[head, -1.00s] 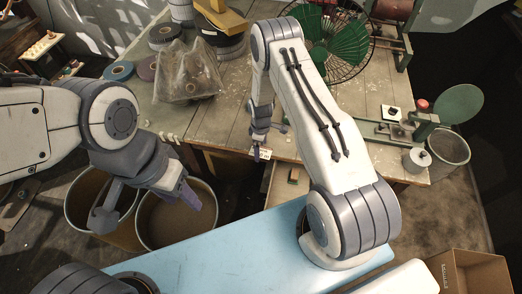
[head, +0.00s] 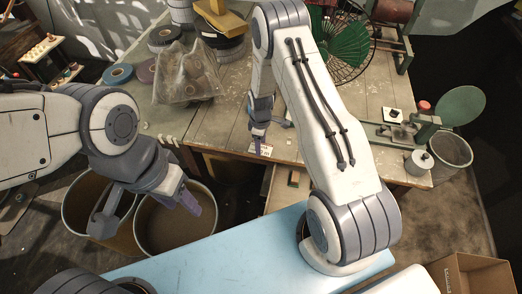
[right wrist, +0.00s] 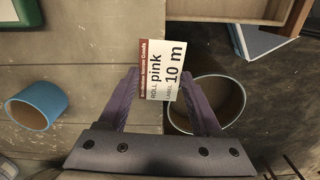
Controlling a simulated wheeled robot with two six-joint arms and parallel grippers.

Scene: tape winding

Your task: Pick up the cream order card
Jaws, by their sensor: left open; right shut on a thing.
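The cream order card (right wrist: 162,70) has a dark red strip and reads "ROLL pink" and "10 m". In the right wrist view it lies between the tips of my right gripper (right wrist: 165,92), which is shut on its lower edge. In the head view the card (head: 263,150) shows as a small pale patch at the workbench's front edge, with my right gripper (head: 258,141) at it. My left gripper (head: 190,198) is open and empty, over the round bins at the left, away from the card.
The wooden workbench (head: 217,122) carries tape rolls (head: 117,74), a clear plastic bag (head: 187,78) and a green fan (head: 340,45). Two round bins (head: 150,240) stand below its front left. A cardboard box (head: 470,275) is at the lower right.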

